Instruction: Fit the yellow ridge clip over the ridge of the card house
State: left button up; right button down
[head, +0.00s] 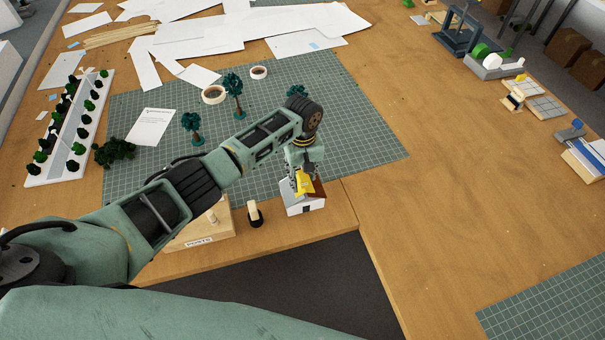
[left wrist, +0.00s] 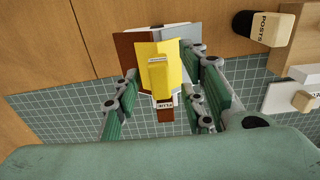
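The yellow ridge clip (head: 304,182) lies over the roof of the small card house (head: 306,209) at the mat's front edge. In the left wrist view the clip (left wrist: 174,62) straddles the ridge, its upright tab in the middle. The house (left wrist: 190,33) shows a brown roof side and a grey one beneath it. My left gripper (left wrist: 162,85) is open above the house, one finger on each side of the clip and apart from its tab. Whether the clip is fully seated cannot be told. My right gripper is out of view.
A black-and-cream post block (head: 254,213) and a wooden posts tray (head: 205,232) stand left of the house. Model trees (head: 234,93) and tape rolls (head: 213,95) are on the cutting mat (head: 350,120).

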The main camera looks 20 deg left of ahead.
aim_at(302, 175)
pick_arm(q)
notch_tip(302, 175, up, 3)
jog(key=p, duration=0.3)
jog(key=shift+f, duration=0.1)
jog(key=shift+r+p, duration=0.4)
jog(key=shift+r, duration=1.7)
